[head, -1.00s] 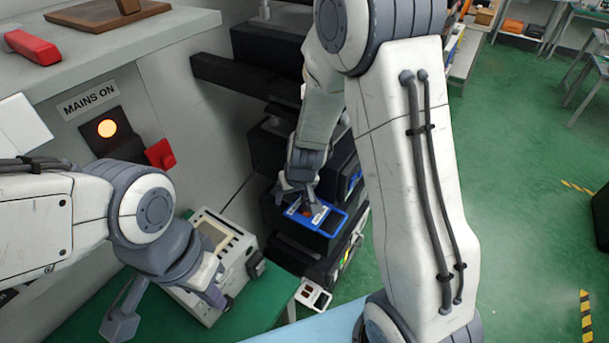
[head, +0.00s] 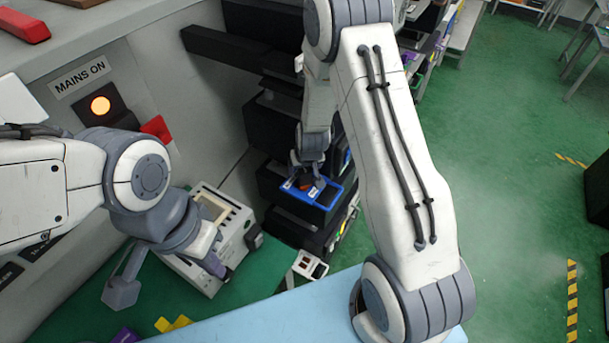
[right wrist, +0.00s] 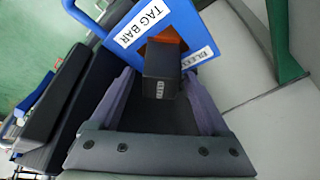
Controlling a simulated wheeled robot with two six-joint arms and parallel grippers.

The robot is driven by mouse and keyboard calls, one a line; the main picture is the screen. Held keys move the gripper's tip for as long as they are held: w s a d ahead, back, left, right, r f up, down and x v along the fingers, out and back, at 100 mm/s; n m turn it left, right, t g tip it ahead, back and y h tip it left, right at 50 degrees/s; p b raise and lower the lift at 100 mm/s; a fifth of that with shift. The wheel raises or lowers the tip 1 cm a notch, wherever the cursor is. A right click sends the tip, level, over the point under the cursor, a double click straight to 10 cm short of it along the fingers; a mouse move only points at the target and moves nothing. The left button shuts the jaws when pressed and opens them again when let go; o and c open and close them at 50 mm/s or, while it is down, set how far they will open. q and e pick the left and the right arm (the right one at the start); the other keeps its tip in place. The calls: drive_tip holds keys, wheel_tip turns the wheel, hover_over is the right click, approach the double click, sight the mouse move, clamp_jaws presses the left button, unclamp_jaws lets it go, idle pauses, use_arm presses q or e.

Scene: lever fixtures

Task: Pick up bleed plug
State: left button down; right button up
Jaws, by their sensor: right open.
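A dark block with a small, unreadable label, likely the bleed plug (right wrist: 161,72), stands over an orange patch on a blue tray (right wrist: 182,18) in the right wrist view. The tray carries a "TAG BAR" label and a partly covered label that starts "BLEE". My right gripper (right wrist: 158,88) is open, with a finger on either side of the block; I cannot tell whether they touch it. In the head view, my right gripper (head: 306,176) is over the blue tray (head: 322,203) and hides the block. My left gripper (head: 214,266) is by the beige instrument; its jaw gap is unclear.
The beige instrument (head: 228,216) stands on a green surface at lower left. A dark rack (head: 262,130) surrounds the tray. A panel with a lit "MAINS ON" lamp (head: 101,105) and red handle (head: 156,128) is at left. A light blue surface (head: 290,318) lies in front.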

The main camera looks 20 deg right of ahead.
clamp_jaws()
drive_tip(key=shift+r, duration=0.1)
drive_tip(key=shift+s+a+r+b, duration=0.1)
drive_tip(key=shift+a+b, duration=0.05)
drive_tip(key=shift+b, duration=0.15)
wheel_tip(320, 180, up, 7)
drive_tip(key=p, duration=0.4)
drive_tip(key=shift+r, duration=0.2)
drive_tip(key=s+a+b, duration=0.1)
drive_tip(key=s+a, duration=1.1)
drive_tip(key=a, duration=0.3)
drive_tip(key=shift+a+f, duration=0.25)
drive_tip(key=shift+f, duration=0.15)
